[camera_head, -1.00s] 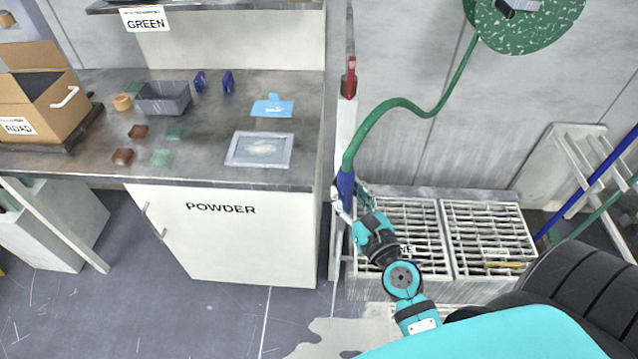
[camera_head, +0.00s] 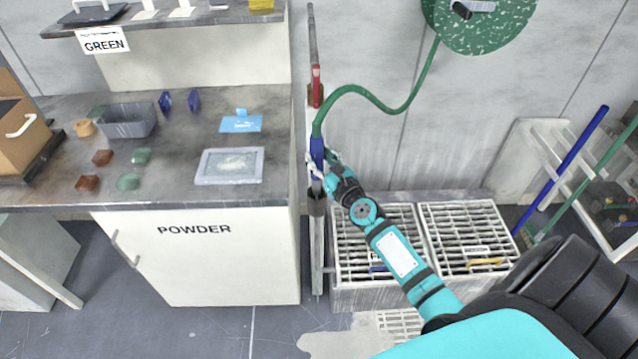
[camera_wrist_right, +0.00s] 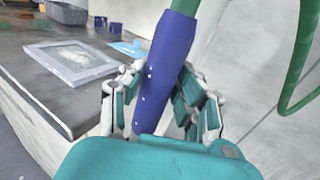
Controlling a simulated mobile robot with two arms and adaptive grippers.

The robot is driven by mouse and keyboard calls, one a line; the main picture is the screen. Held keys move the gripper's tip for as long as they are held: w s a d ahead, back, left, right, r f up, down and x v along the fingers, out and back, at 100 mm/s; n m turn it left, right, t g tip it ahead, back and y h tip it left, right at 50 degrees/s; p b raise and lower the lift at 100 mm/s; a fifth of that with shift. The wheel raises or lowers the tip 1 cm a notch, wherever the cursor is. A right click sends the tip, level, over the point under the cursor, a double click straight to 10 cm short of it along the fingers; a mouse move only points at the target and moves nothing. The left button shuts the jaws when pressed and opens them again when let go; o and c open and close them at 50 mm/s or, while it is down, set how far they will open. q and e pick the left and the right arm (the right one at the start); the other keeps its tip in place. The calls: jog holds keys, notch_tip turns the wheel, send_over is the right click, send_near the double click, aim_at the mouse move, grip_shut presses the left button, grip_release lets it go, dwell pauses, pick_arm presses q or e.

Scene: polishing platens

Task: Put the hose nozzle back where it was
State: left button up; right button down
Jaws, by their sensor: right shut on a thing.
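The blue hose nozzle (camera_head: 317,152) hangs upright at the end of the green hose (camera_head: 378,97). My right gripper (camera_head: 320,167) is shut around the nozzle. In the right wrist view the nozzle (camera_wrist_right: 166,70) stands between the gripper's fingers (camera_wrist_right: 160,108), slightly tilted. A brown cup-like holder (camera_head: 317,203) on a post is directly below the nozzle in the head view. The nozzle's lower end meets or overlaps the holder's top there; I cannot tell whether it is inside. My left gripper is not in view.
The powder cabinet (camera_head: 200,262) and its worktop (camera_head: 185,180) stand close on the left. Slatted grates (camera_head: 376,240) lie on the right below my arm. The hose reel (camera_head: 480,25) hangs on the back wall.

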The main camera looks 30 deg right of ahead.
aim_at(319, 179)
notch_tip(319, 179, down, 6)
jog(key=b, duration=0.3)
jog(key=shift+r, duration=0.1)
jog(key=shift+f+b, duration=0.35)
jog(key=shift+b, duration=0.05)
jog(key=shift+w+d+f, duration=0.1)
jog(key=shift+w+f, duration=0.05)
jog(key=shift+w, duration=0.05)
jog(key=shift+s+f, duration=0.1)
jog(key=c, duration=1.4)
grip_release()
jog(key=shift+f, duration=0.1)
jog(key=o, duration=0.4)
jog(key=shift+o, duration=0.3)
